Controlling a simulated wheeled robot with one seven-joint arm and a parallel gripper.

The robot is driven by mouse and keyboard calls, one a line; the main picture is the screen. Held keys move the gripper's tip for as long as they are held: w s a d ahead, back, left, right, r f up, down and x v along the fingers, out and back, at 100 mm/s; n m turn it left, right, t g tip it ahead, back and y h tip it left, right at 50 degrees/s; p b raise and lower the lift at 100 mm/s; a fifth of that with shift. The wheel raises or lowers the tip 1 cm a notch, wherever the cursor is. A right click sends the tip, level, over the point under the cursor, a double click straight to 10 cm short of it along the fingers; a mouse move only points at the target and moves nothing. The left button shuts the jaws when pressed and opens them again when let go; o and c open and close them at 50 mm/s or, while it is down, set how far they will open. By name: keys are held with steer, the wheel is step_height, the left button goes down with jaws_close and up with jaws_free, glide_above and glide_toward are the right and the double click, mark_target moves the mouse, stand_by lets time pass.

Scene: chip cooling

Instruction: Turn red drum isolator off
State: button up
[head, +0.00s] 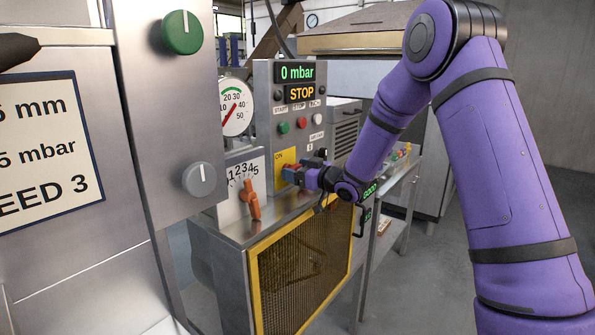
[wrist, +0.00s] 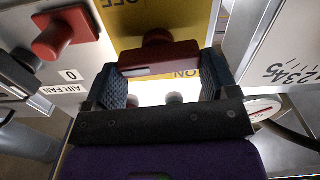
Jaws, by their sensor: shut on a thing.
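The red drum isolator handle (wrist: 160,60) sits on a yellow plate (wrist: 192,20) marked ON and OFF, both upside down in the wrist view. The handle's bar lies roughly across that view, with ON close beside its lower edge and OFF farther off at the top. My gripper (wrist: 163,82) is shut on the handle, one finger at each end. In the head view my gripper (head: 297,172) reaches the yellow plate (head: 283,158) on the grey cabinet and mostly hides the handle.
A red AIR FAN switch (wrist: 55,38) is close beside the isolator. An orange lever (head: 251,200) on a numbered white plate stands left of my gripper. The control panel (head: 290,110) reads 0 mbar and STOP. A yellow-framed mesh guard (head: 300,270) is below.

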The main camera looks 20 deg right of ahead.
steer(key=n, duration=0.4)
steer(key=shift+s+a+f, duration=0.1)
steer(key=n, duration=0.4)
steer(key=shift+a+f+n, duration=0.1)
steer(key=shift+n, duration=0.2)
steer(key=n, duration=0.4)
steer(key=shift+s+f, duration=0.1)
steer(key=shift+f, duration=0.05)
steer(key=shift+f+n, duration=0.1)
steer(key=shift+n, duration=2)
steer(key=o, duration=0.8)
steer(key=v, duration=1)
steer(key=shift+s, duration=0.35)
